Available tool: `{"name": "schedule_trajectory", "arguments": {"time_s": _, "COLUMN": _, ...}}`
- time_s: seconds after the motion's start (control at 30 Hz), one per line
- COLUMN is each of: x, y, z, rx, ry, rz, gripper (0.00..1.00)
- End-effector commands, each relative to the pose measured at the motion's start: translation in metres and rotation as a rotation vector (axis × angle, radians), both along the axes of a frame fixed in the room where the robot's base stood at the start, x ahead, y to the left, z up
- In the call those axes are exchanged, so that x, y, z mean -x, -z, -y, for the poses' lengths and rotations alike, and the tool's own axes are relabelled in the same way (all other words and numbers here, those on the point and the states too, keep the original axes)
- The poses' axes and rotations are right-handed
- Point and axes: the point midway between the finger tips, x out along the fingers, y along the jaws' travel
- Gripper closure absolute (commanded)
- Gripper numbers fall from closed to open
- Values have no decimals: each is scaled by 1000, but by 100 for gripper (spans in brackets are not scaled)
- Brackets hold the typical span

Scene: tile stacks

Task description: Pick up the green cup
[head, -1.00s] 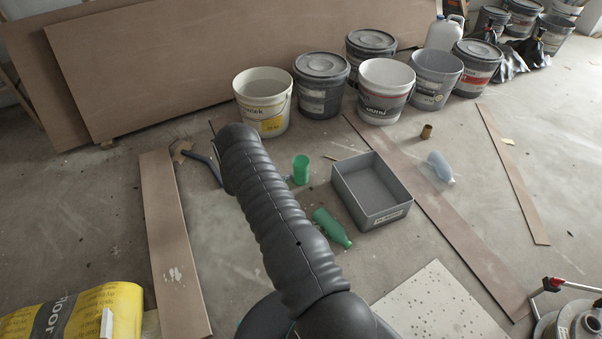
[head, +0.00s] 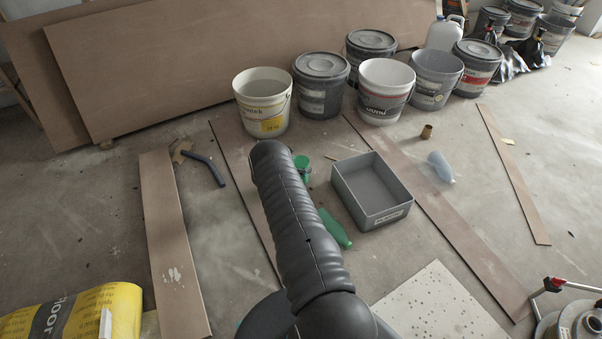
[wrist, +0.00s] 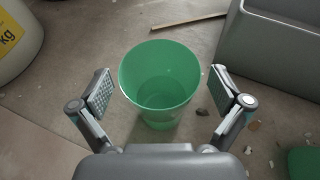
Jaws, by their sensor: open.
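The green cup (wrist: 160,83) stands upright on the floor, its open mouth facing up, in the middle of the wrist view. My gripper (wrist: 163,95) is open, with one finger pad to the left of the cup and one to the right. Gaps show between the pads and the cup's wall. In the head view my arm covers part of the green cup (head: 303,164), and my gripper is mostly hidden behind the arm.
A grey open box (head: 375,190) stands close to the right of the cup. A green bottle (head: 334,229) lies in front, partly hidden by my arm. Several buckets (head: 262,103) stand behind. A hammer (head: 205,166) lies on the floor to the left.

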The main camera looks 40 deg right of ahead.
Motion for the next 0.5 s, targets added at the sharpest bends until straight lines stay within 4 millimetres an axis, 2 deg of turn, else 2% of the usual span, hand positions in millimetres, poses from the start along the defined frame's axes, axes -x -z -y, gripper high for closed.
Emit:
{"name": "schedule_trajectory", "arguments": {"time_s": 0.1, "x": 0, "y": 3, "z": 6, "rx": -1, "ry": 1, "rz": -1, "gripper": 0}}
{"name": "schedule_trajectory", "arguments": {"time_s": 0.3, "x": -1, "y": 3, "z": 7, "rx": -1, "ry": 0, "rz": -1, "gripper": 0}}
{"name": "schedule_trajectory", "arguments": {"time_s": 0.33, "x": -1, "y": 3, "z": 7, "rx": -1, "ry": 0, "rz": -1, "gripper": 3}}
{"name": "schedule_trajectory", "arguments": {"time_s": 0.5, "x": -1, "y": 3, "z": 6, "rx": -1, "ry": 0, "rz": -1, "gripper": 45}}
